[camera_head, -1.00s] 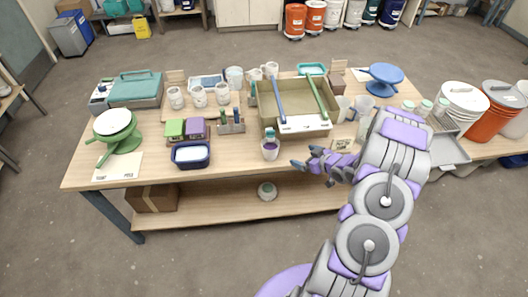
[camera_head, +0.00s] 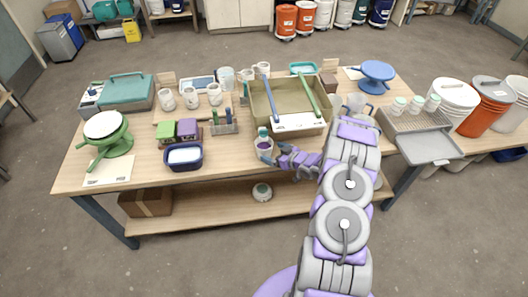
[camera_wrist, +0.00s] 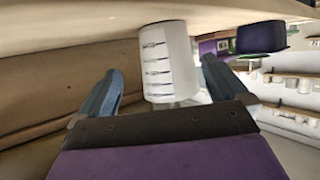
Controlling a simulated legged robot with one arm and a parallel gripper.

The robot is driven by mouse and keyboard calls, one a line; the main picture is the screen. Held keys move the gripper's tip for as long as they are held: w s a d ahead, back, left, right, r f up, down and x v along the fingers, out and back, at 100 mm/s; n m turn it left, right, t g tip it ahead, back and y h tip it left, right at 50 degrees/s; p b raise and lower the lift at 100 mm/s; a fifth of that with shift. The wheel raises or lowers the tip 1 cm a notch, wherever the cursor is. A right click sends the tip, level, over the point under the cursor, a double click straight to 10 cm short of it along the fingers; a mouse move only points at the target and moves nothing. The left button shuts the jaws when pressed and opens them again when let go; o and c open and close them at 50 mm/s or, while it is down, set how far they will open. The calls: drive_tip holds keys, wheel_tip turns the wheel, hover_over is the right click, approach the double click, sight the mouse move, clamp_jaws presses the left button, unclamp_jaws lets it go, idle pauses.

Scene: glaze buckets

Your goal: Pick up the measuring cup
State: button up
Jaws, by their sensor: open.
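The measuring cup (camera_wrist: 166,58), white with dark graduation marks, stands between my gripper's two fingers in the wrist view. My gripper (camera_head: 270,152) is open around the cup, reaching in from the right.
An olive tray (camera_head: 262,105) with blue and green handled tools lies just behind the cup. A navy tub (camera_head: 184,166) and a cup of brushes (camera_head: 224,128) stand to the left. A drying rack (camera_head: 415,120) is at right.

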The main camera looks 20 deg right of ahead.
sight(270, 153)
drive_tip(key=x, duration=0.2)
drive_tip(key=b+x, duration=0.1)
drive_tip(key=x, duration=0.2)
drive_tip(key=shift+a+f, duration=0.1)
drive_tip(key=shift+a, duration=0.3)
drive_tip(key=shift+w+a+f, duration=0.1)
drive_tip(key=shift+w, duration=0.2)
drive_tip(key=c, duration=1.2)
drive_tip(key=shift+s+r, duration=0.1)
drive_tip(key=shift+r, duration=0.25)
drive_tip(key=shift+s+d+p, duration=0.4)
drive_tip(key=shift+s+d, duration=0.65)
drive_tip(key=shift+s, duration=1.7)
drive_tip(key=shift+s+d+p, duration=0.4)
drive_tip(key=shift+s+d, duration=0.65)
drive_tip(key=shift+s, duration=1.75)
drive_tip(key=shift+s+d+p, duration=0.4)
drive_tip(key=shift+s+d, duration=0.65)
drive_tip(key=shift+s, duration=1.7)
